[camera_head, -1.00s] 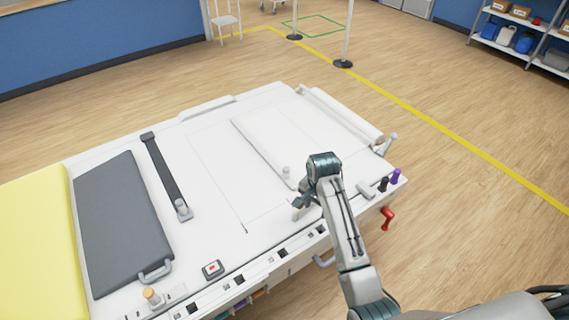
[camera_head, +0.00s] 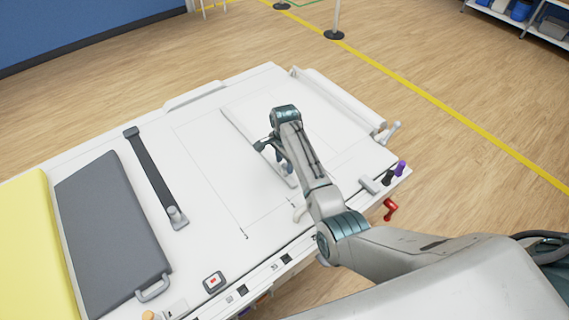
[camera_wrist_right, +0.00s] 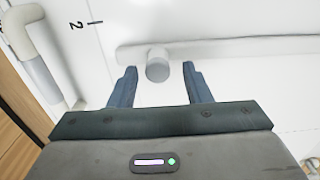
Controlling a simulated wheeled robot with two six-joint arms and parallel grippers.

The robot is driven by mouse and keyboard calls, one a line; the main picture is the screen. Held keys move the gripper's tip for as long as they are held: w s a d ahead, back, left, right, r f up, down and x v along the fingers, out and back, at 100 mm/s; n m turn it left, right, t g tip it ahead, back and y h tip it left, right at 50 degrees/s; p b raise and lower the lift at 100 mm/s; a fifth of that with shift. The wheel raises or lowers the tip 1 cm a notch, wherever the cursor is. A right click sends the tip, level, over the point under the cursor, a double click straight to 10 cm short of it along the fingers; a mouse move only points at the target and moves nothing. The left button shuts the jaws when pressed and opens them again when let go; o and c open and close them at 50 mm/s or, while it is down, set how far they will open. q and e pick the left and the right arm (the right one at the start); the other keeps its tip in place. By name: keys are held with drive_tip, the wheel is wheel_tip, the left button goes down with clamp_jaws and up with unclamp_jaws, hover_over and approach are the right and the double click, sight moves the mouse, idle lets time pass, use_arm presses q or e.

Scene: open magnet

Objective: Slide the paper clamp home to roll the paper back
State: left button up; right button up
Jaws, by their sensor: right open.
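The paper clamp appears to be a long thin white bar (camera_head: 240,128) lying across the white bed top. In the right wrist view the bar (camera_wrist_right: 240,47) runs across the top, with a round grey knob (camera_wrist_right: 157,66) near its left end. My right gripper (camera_head: 271,148) is over the bar's near part in the head view and hides the knob there. In the right wrist view my right gripper (camera_wrist_right: 159,69) is open, its two blue fingers on either side of the knob. Gaps show between knob and fingers. My left gripper is not in view.
A white paper roll (camera_head: 345,100) lies along the bed's right end. Purple (camera_head: 401,168) and red (camera_head: 390,209) knobs stand near the front right corner. A curved lever (camera_wrist_right: 36,50) is left of my fingers. A dark strap (camera_head: 152,175) and grey pad (camera_head: 110,225) lie left.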

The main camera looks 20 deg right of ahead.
drive_tip(key=shift+f, duration=0.6)
drive_tip(key=shift+s+f, duration=0.2)
drive_tip(key=shift+f, duration=0.2)
drive_tip(key=shift+f, duration=0.1)
